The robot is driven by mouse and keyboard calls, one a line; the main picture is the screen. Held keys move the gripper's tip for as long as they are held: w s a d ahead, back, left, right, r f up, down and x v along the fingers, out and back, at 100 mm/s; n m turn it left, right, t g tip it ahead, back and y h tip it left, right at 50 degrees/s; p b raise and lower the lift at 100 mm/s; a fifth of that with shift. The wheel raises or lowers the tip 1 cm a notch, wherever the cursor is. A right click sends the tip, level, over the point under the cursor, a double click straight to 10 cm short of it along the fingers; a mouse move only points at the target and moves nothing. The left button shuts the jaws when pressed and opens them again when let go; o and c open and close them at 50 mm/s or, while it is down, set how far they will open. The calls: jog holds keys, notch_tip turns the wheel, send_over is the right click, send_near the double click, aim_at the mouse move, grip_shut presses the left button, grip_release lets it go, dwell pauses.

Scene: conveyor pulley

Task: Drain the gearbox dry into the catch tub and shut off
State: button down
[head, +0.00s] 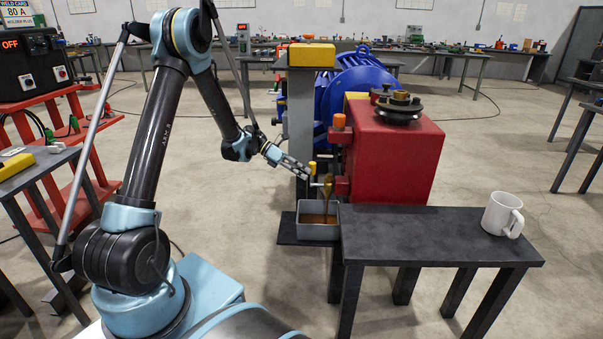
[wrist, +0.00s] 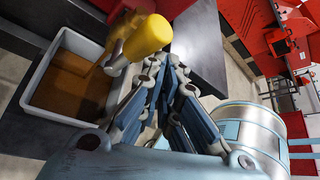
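The red gearbox (head: 395,155) stands behind the dark bench. The grey catch tub (head: 318,232) sits on a low dark shelf at its left front, with brown oil (wrist: 72,85) in it. A brown stream (head: 328,192) runs down into the tub from the drain. A yellow drain-valve handle (head: 312,168) stands upright just above; it also shows large in the wrist view (wrist: 147,38). My gripper (head: 303,170) is close beside the handle on its left. In the wrist view, its fingers come together with nothing seen between them, and the handle lies just past the fingertips.
A white mug (head: 503,214) stands on the right end of the dark bench (head: 430,232). A blue motor (head: 355,85) is behind the gearbox. A red cart with a welder (head: 30,62) and a grey table (head: 25,170) are at left. The floor between is open.

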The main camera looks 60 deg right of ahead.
jog(key=s+a, duration=0.1)
jog(key=a, duration=0.3)
jog(key=w, duration=0.9)
jog(key=shift+w, duration=0.35)
jog(key=shift+d, duration=0.1)
